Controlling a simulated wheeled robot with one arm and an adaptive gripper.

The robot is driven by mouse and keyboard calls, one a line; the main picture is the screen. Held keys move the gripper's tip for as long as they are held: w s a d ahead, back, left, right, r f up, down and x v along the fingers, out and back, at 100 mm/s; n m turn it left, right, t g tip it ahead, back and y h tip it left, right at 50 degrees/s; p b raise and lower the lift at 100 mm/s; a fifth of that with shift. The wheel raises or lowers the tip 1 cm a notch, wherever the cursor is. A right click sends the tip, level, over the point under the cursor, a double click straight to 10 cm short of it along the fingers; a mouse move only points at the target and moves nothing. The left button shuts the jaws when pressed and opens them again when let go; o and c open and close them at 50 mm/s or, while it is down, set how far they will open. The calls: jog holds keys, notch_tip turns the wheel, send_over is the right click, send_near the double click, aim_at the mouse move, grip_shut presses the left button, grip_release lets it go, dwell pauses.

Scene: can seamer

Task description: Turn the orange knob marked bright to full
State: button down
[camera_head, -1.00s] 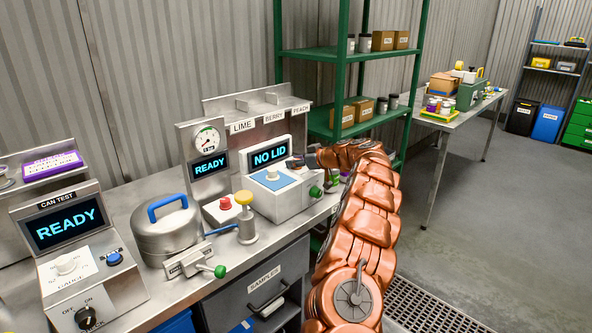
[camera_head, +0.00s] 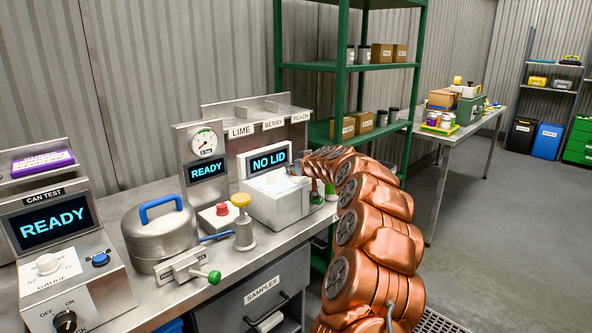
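No orange knob and no "bright" marking can be made out in this view. My copper-coloured arm reaches up from the bottom right and bends left at the top. Its dark end, my gripper (camera_head: 294,168), is small and partly hidden at the right side of the machine with the "NO LID" screen (camera_head: 269,161). Its fingers cannot be made out, and I cannot tell whether it touches the machine. The arm covers what lies behind and right of that machine.
The steel bench (camera_head: 135,195) holds a can tester (camera_head: 62,235) reading "READY" with white and black knobs, a lidded pot (camera_head: 160,235) with a blue handle, and a yellow-topped post (camera_head: 242,222). A green shelf (camera_head: 345,66) stands behind. Floor at right is clear.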

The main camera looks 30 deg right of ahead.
jog(key=shift+r+m+h+p, duration=0.25)
jog(key=shift+m+h+p, duration=0.5)
jog(key=shift+p, duration=0.25)
jog(key=shift+f+m+g+h+p, duration=0.1)
jog(key=shift+m+g+h+p, duration=0.2)
jog(key=shift+h+p, duration=0.2)
jog(key=shift+f+m+h+p, duration=0.1)
jog(key=shift+m+h+p, duration=0.2)
jog(key=shift+p, duration=0.35)
jog(key=c, duration=0.7)
grip_release()
jog(key=shift+c, duration=0.2)
jog(key=v, duration=1.2)
jog(key=shift+w, duration=0.1)
